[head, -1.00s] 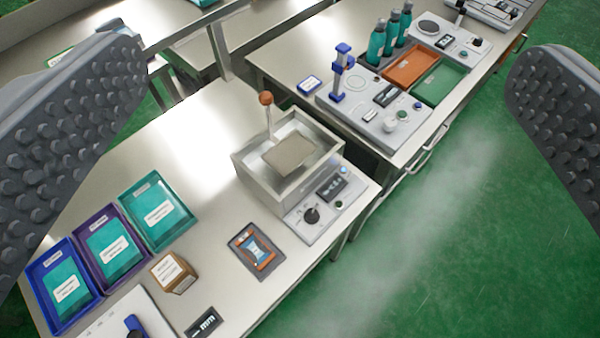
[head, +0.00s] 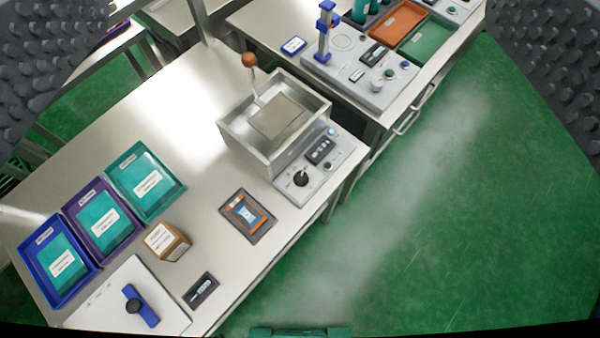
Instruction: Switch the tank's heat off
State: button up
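The tank (head: 275,125) is a square open metal basin with a flat grey-brown plate inside and an orange-knobbed lever (head: 250,62) at its back left corner. On its front panel are a black rotary knob (head: 301,179) with a light pointer mark, a dark display (head: 320,149), a green button (head: 327,167) and a bluish round lamp or button (head: 331,131). The display's digits are too small to read. My gripper (head: 308,60) is open and empty. Its studded fingers show at the upper left and upper right corners, far apart, touching nothing.
On the same steel table are blue, purple and teal trays (head: 177,203), a brown labelled box (head: 166,242), a framed card (head: 247,215), a small display (head: 201,289) and a white board with a blue handle (head: 141,305). A second table (head: 262,25) holds more equipment. Green floor lies right.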

jog(key=shift+w+f, duration=0.15)
jog(key=c, duration=0.7)
jog(key=w+f, duration=0.1)
jog(key=f, duration=0.1)
jog(key=w+f+g, duration=0.1)
jog(key=w+f, duration=0.1)
jog(key=f, duration=0.1)
jog(key=w+f+g, duration=0.1)
jog(key=w+f, duration=0.1)
jog(key=shift+w+d+f, duration=0.1)
jog(key=shift+w+f, duration=0.05)
jog(key=shift+w, duration=0.1)
jog(key=c, duration=0.4)
jog(key=m+g+p, duration=0.1)
jog(key=g+p, duration=0.1)
jog(key=g, duration=0.7)
send_over(301, 176)
jog(key=s, duration=0.6)
notch_tip(301, 176, down, 36)
jog(key=f, duration=0.1)
jog(key=shift+h, duration=0.3)
jog(key=x, duration=1.3)
jog(key=shift+w+a, duration=0.35)
jog(key=c, duration=1)
